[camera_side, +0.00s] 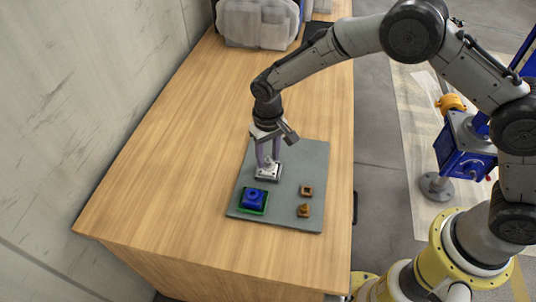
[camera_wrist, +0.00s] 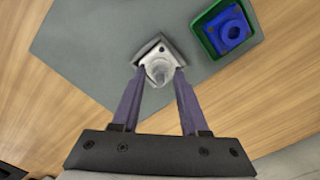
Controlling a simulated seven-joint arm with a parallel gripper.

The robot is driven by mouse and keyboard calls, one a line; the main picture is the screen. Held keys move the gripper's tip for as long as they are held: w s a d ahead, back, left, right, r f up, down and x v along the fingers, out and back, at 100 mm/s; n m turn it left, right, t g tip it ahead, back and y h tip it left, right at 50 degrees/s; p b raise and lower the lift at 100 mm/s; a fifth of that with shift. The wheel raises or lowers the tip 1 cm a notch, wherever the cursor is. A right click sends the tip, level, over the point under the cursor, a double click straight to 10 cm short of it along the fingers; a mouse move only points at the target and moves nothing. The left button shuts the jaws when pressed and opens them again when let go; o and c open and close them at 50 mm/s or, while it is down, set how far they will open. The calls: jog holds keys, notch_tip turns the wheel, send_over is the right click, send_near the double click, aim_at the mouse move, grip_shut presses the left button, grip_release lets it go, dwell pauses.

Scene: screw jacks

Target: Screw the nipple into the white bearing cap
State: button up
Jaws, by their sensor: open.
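The white bearing cap (camera_side: 268,173) stands on the grey mat, with a square base; it also shows in the wrist view (camera_wrist: 151,49). A pale rounded piece (camera_wrist: 159,71), which looks like the nipple, sits at the cap's middle between my fingertips. I cannot tell how deep it sits in the cap. My gripper (camera_side: 268,163) points down right over the cap. In the wrist view my gripper (camera_wrist: 159,73) is open, its two purple fingers on either side of the pale piece. Whether the fingers touch it is unclear.
A blue part (camera_side: 254,198) sits in a green tray (camera_side: 243,209) at the mat's front left. A brown square block (camera_side: 306,191) and an orange-brown piece (camera_side: 303,211) lie to the right on the grey mat (camera_side: 310,160). The wooden table left of the mat is clear.

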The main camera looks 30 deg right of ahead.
jog(key=n, duration=0.3)
jog(key=shift+n, duration=0.4)
jog(key=n, duration=0.3)
jog(key=shift+n, duration=0.3)
jog(key=n, duration=0.3)
jog(key=shift+n, duration=0.4)
jog(key=n, duration=0.4)
grip_shut()
